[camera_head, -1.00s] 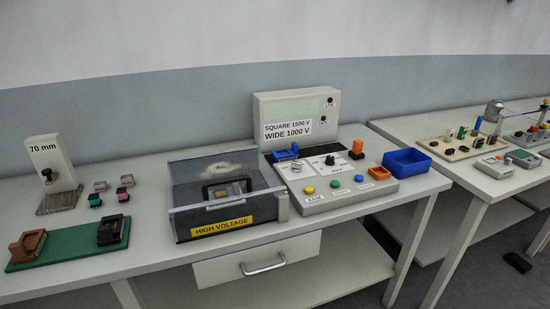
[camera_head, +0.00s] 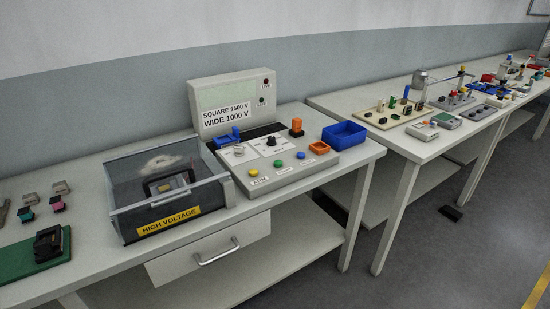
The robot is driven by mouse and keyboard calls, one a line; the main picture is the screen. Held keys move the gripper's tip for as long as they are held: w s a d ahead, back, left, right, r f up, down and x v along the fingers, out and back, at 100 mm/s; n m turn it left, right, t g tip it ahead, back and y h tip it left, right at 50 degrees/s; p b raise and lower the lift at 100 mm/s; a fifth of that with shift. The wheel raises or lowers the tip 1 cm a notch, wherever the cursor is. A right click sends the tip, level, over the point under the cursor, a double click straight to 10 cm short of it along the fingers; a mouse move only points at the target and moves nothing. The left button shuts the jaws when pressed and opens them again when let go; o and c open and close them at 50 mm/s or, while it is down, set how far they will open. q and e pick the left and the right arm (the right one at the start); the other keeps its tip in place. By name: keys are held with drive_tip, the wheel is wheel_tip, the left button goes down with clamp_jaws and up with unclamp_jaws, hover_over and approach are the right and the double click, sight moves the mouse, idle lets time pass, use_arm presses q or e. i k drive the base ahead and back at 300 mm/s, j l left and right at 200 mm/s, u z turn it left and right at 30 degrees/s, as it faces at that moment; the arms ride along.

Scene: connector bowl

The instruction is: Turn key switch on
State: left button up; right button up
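A grey control console (camera_head: 310,170) stands on the near table, with a raised back panel (camera_head: 215,95) reading "SQUARE 1500 V" and "WIDE 1000 V". Its sloped top carries two white plates, one with a black knob (camera_head: 277,163). Yellow, green and blue buttons line its front edge, with an "ARM" label by the yellow button (camera_head: 252,172). A blue piece (camera_head: 228,139) and an upright orange piece (camera_head: 296,127) sit towards its back. The key switch is too small to tell apart from the other controls. Neither of my grippers is in view.
A clear-lidded box (camera_head: 170,190) marked "HIGH VOLTAGE" stands left of the console. A blue bin (camera_head: 344,134) is at its right. Small blocks and a green base (camera_head: 28,258) lie far left. A second table (camera_head: 330,102) with several devices stands right, beyond a gap.

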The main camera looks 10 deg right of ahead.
sight(239, 151)
drive_tip(key=i+j, duration=0.8)
drive_tip(key=j, duration=0.15)
